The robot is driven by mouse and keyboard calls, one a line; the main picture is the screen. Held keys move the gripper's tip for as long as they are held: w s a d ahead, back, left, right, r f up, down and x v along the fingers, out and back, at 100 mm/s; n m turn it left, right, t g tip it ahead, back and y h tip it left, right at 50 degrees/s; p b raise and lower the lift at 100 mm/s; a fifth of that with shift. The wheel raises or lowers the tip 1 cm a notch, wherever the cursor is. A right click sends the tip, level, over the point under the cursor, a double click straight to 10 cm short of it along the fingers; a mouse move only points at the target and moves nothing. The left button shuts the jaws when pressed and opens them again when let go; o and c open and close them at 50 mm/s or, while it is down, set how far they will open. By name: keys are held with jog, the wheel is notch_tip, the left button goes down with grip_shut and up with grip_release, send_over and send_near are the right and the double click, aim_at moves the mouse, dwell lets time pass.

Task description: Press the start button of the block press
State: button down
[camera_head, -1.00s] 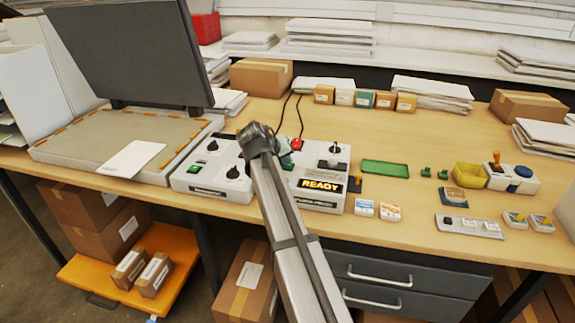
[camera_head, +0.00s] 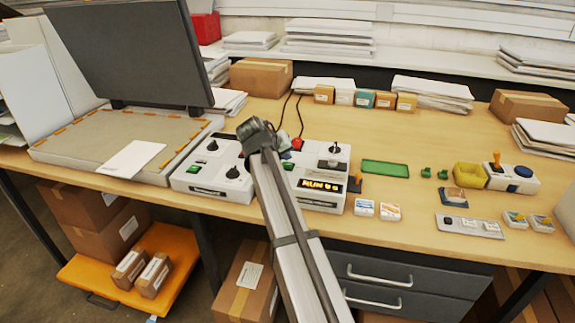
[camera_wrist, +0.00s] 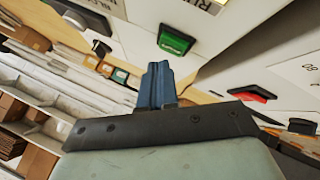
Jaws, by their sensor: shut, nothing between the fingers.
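The right-hand control box (camera_head: 310,189) stands on the bench, with a lit amber display (camera_head: 319,187) that appears to read "RUN" and a number. It has a red button (camera_head: 297,143) near its back and a black knob (camera_head: 335,148). My gripper (camera_wrist: 159,66) is shut and empty; its blue fingers show in the wrist view. A green button (camera_wrist: 175,40) lies just beyond the fingertips there, and they look apart from it. In the head view my arm covers part of the box's left side.
A second box with black knobs (camera_head: 213,171) stands left of my arm, near a large grey panel (camera_head: 140,50). To the right are a green tray (camera_head: 385,168), a yellow bin (camera_head: 469,175) and small blocks (camera_head: 390,212). Cartons and paper stacks line the back.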

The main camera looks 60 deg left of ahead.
aim_at(285, 166)
jog(key=shift+r, duration=0.2)
jog(key=shift+r, duration=2.35)
